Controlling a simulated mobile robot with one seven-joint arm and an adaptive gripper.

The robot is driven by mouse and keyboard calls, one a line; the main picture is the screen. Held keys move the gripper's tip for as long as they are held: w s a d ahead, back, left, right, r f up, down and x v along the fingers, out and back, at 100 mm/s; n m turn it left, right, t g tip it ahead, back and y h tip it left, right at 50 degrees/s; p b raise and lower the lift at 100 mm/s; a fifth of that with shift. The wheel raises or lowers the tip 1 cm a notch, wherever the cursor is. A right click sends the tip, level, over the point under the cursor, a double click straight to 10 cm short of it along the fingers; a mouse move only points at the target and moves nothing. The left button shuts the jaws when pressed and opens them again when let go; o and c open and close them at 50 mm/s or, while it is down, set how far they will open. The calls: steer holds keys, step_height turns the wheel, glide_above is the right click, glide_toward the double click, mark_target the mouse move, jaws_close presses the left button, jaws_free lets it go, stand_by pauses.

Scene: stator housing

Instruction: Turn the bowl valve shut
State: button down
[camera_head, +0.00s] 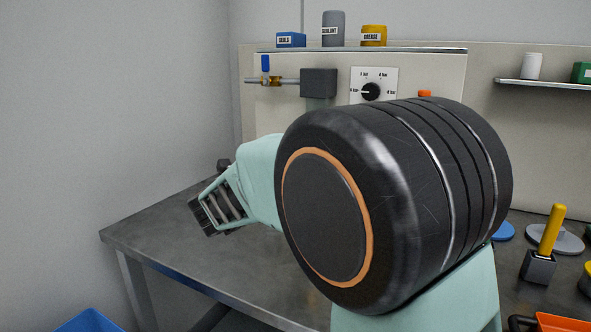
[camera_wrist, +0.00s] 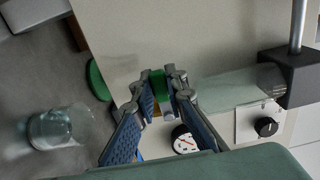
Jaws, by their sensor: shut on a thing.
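In the wrist view the two fingers of my gripper (camera_wrist: 160,92) are shut on a small green handle (camera_wrist: 158,80), which I take to be the bowl valve's. The handle sits by the end of a clear bowl (camera_wrist: 238,88) that hangs from a dark block (camera_wrist: 296,76). A bit of yellow metal shows by the handle; the fingers cover the rest, and its exact angle is unclear. In the head view the dark block (camera_head: 318,83) is on the panel with part of the bowl (camera_head: 318,104) below it. My arm hides the valve and gripper there.
A blue-handled brass valve (camera_head: 270,80) is on the pipe left of the block. A pressure dial (camera_head: 371,91) is right of it. In the wrist view a round gauge (camera_wrist: 184,140) is close to the fingers. A glass jar (camera_wrist: 52,128) stands on the bench.

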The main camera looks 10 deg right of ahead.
stand_by(0.5)
steer(key=c, duration=1.9)
jaws_free()
steer(key=shift+c, duration=0.2)
steer(key=v, duration=1.2)
